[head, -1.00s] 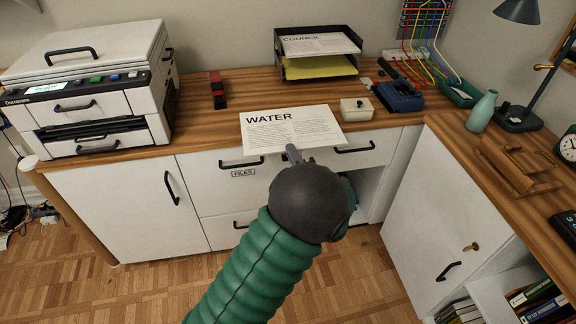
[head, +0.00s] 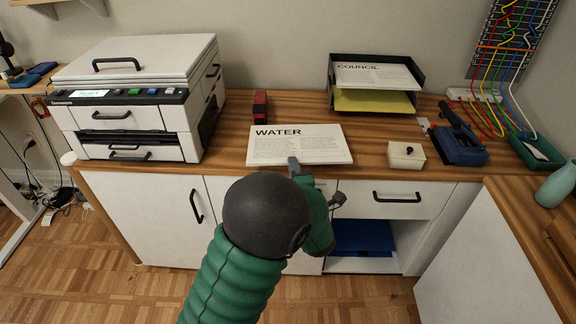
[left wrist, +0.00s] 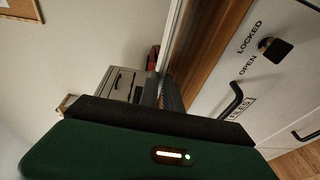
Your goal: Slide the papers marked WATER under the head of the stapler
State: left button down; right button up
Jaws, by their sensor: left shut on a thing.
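The white papers marked WATER (head: 300,148) lie level at the front edge of the wooden desk, their near edge at or just past it. My left gripper (head: 294,165) is shut on the near edge of these papers. In the left wrist view its dark fingers (left wrist: 168,95) show, but the grip is hard to make out. A blue device with a black lever (head: 461,150), seemingly the stapler, stands to the right on the desk, apart from the papers. A small red and black object (head: 260,106) stands behind the papers. My right gripper is out of view.
A white box with a black knob (head: 407,155) sits between the papers and the blue device. A black tray (head: 420,78) holding COUNCIL papers and yellow sheets stands behind. A printer (head: 135,100) is at left. Cables (head: 505,85) and a green tray (head: 540,152) are at right.

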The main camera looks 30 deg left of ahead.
aim_at(297, 143)
pick_arm(q)
jog(key=shift+s+r, duration=0.15)
jog(key=shift+s, duration=0.05)
jog(key=f+b, duration=0.1)
jog(key=w+a+f+b, duration=0.1)
jog(key=b, duration=0.1)
jog(key=f+b, duration=0.1)
jog(key=f, duration=0.1)
jog(key=shift+w+a+b, duration=0.25)
jog(key=shift+w+b, duration=0.05)
jog(key=shift+w, duration=0.1)
jog(key=shift+w+d+r+b+x, duration=0.1)
jog(key=shift+x, duration=0.75)
jog(key=shift+w+d+r+b+x, duration=0.1)
jog(key=shift+b+x, duration=0.05)
jog(key=shift+x, duration=0.7)
jog(key=shift+w+d+r+b+x, duration=0.1)
jog(key=shift+x, duration=0.75)
